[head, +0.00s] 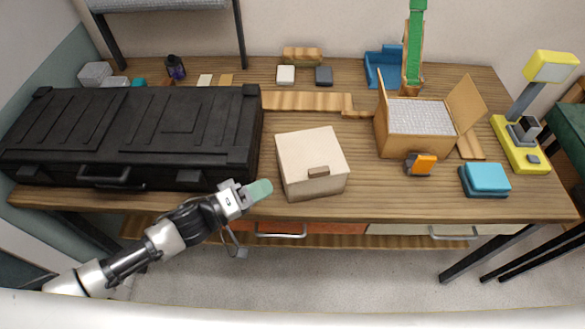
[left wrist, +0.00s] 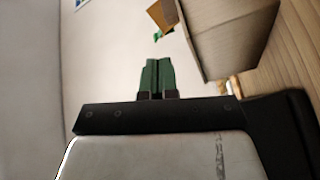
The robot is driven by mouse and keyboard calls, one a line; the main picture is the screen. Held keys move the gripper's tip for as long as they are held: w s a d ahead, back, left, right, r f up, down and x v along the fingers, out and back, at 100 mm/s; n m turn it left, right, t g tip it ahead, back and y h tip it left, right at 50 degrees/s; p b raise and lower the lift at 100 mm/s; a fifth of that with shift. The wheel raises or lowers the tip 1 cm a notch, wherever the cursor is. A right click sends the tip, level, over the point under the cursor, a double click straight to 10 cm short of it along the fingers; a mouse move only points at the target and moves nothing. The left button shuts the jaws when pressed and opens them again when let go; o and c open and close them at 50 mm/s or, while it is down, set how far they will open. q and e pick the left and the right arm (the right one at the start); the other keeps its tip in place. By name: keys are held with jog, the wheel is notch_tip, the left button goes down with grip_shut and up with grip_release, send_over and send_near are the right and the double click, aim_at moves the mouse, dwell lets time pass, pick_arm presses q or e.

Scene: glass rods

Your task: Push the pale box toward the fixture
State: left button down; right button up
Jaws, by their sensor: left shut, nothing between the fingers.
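The pale box (head: 311,160) stands near the front edge of the wooden table, with a small brown handle on its front. It also shows at the upper right of the left wrist view (left wrist: 226,35). My left gripper (head: 262,189) is shut and empty, its green fingertips just left of the box's lower front corner, with what looks like a small gap. The shut fingers also show in the left wrist view (left wrist: 157,75). I cannot tell for certain which thing is the fixture. My right gripper is not in view.
A large black case (head: 130,135) fills the table's left side. A wooden strip (head: 305,101) lies behind the box. An open cardboard box (head: 418,125) stands to the right, near an orange item (head: 421,164), a blue block (head: 485,178) and a yellow lamp (head: 518,145).

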pick_arm(q)
jog(key=a+f+n, duration=0.1)
jog(key=n, duration=0.3)
jog(key=p, duration=0.3)
send_near(317, 174)
jog(key=w+d, duration=0.4)
jog(key=shift+r, duration=0.2)
jog(key=shift+s+d+r, duration=0.1)
jog(key=shift+d+r, duration=0.05)
jog(key=shift+d, duration=0.55)
jog(key=shift+s+d+p, duration=0.1)
jog(key=shift+d+p, duration=0.2)
jog(key=shift+d, duration=0.05)
jog(key=shift+a, duration=0.1)
